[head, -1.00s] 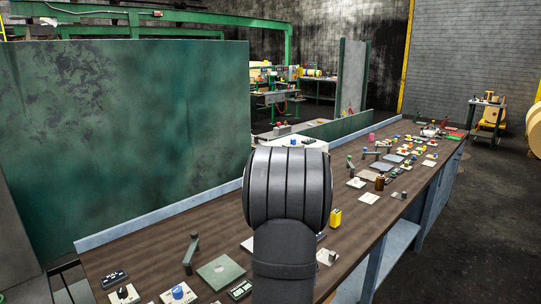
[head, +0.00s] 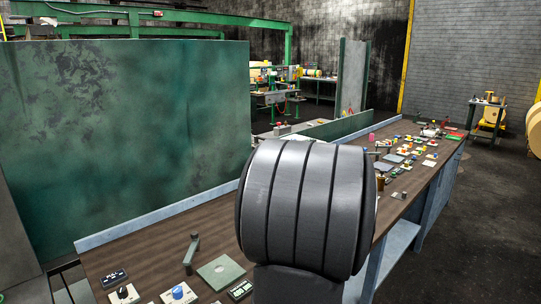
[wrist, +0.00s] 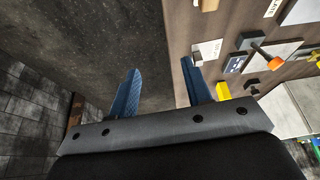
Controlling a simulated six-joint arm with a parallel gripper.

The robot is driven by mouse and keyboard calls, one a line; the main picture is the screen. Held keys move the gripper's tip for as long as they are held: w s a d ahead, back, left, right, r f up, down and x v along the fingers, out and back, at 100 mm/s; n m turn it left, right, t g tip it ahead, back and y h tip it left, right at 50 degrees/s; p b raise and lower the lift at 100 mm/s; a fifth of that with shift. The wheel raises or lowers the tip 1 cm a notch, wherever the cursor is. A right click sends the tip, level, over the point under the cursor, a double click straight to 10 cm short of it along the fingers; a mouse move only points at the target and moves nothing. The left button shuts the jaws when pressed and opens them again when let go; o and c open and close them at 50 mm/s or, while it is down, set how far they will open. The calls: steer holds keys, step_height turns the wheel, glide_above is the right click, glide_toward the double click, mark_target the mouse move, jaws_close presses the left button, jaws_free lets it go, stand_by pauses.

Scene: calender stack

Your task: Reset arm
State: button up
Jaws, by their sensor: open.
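My gripper (wrist: 158,90) shows in the wrist view with its two blue fingers apart and nothing between them. It hangs over the near edge of the workbench, with grey floor beneath the left finger and the brown bench top near the right finger. In the head view my dark grey arm link fills the lower middle and hides the gripper and part of the bench. The workbench (head: 150,252) runs from the lower left to the far right.
Small controls crowd the bench, among them a blue knob (head: 178,292), a lever (head: 191,249) and a green plate (head: 221,271). A yellow block (wrist: 223,91) lies close to the right finger. A green panel (head: 125,140) stands behind the bench. Floor (head: 470,230) at right is clear.

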steer(key=w+a+f+n+t+y, duration=0.15)
steer(key=w+a+n, duration=0.55)
steer(key=w+a, duration=0.95)
steer(key=s+a, duration=0.3)
steer(key=a, duration=0.6)
steer(key=s+a+n+y, duration=0.1)
steer(key=s+a, duration=0.3)
steer(key=a, duration=0.6)
steer(key=shift+s+f, duration=0.15)
steer(key=shift+f, duration=0.05)
steer(key=shift+d+g+y, duration=0.1)
steer(key=shift+g+y, duration=0.15)
steer(key=w+d, duration=0.3)
steer(key=d, duration=0.6)
steer(key=w+d, duration=0.4)
steer(key=d, duration=0.6)
steer(key=shift+w+m, duration=0.15)
steer(key=shift+m, duration=0.25)
steer(key=shift+a+f, duration=0.15)
